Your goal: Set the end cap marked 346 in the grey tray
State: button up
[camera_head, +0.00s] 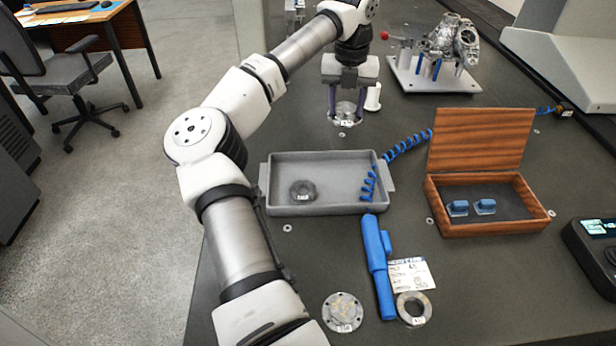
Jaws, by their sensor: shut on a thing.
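My gripper (347,108) points down behind the grey tray, its fingers on either side of a shiny round metal part (346,110). The part has a small white label that is too small to read. A flat round metal cap (343,310) with holes and a label lies at the front. I cannot read which piece is marked 346.
A blue tool (376,262), a paper tag (409,274) and a metal ring (413,308) lie in front of the tray. A coiled blue hose (405,145) crosses its right end. An open wooden box (487,228) stands right. A white cylinder (373,97) stands beside my gripper.

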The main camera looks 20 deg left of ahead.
jog(key=shift+w+a+f, duration=0.2)
jog(key=shift+a+f, duration=0.25)
jog(key=shift+a, duration=0.2)
jog(key=p, duration=0.2)
send_over(335, 177)
notch_tip(335, 177, down, 14)
jog(key=shift+r, duration=0.2)
jog(key=shift+f+p, duration=0.35)
jog(key=shift+f, duration=2.3)
jog(key=shift+f, duration=0.15)
jog(key=o, duration=1.1)
